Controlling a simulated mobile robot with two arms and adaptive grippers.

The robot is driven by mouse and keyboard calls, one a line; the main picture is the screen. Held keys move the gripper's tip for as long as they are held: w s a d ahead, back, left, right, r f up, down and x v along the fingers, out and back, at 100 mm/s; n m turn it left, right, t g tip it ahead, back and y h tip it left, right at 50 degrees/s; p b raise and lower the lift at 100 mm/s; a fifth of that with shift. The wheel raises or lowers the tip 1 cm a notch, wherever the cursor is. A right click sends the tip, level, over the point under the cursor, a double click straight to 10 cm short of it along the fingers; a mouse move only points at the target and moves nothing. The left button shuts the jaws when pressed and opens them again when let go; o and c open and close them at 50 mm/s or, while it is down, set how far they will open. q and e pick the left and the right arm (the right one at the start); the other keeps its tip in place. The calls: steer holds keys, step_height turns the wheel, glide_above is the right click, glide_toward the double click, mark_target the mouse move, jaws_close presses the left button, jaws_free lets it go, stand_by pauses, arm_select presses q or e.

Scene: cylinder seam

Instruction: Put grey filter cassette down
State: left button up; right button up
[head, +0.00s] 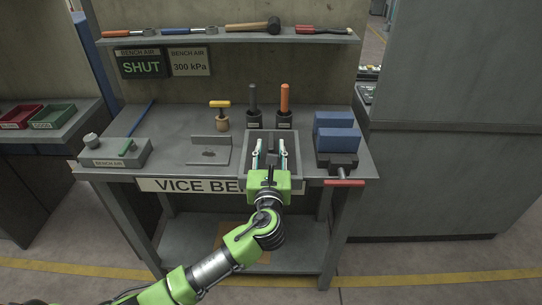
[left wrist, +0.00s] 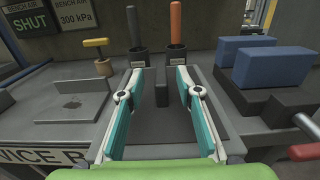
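A small dark grey block, which looks like the grey filter cassette (left wrist: 162,94), stands upright in a grey tray (left wrist: 212,122) on the bench. My left gripper (left wrist: 160,82) is open, with its teal-padded fingers on either side of the block. A gap shows between the block and each finger. In the head view the left gripper (head: 270,150) is over the tray (head: 293,140), and the block shows only as a small dark patch between the fingers. My right gripper is not in view.
Black holders with a dark handle (head: 253,96) and an orange handle (head: 285,97) stand behind the tray. A vice with blue blocks (head: 336,138) and a red-handled bar (head: 345,183) is to the right. A grey plate (head: 209,150) and yellow-handled tool (head: 221,115) are to the left.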

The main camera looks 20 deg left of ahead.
mark_target(271, 140)
arm_select(q)
steer(key=x, duration=0.4)
steer(key=shift+f, duration=0.1)
steer(key=shift+d, duration=0.1)
jaws_close()
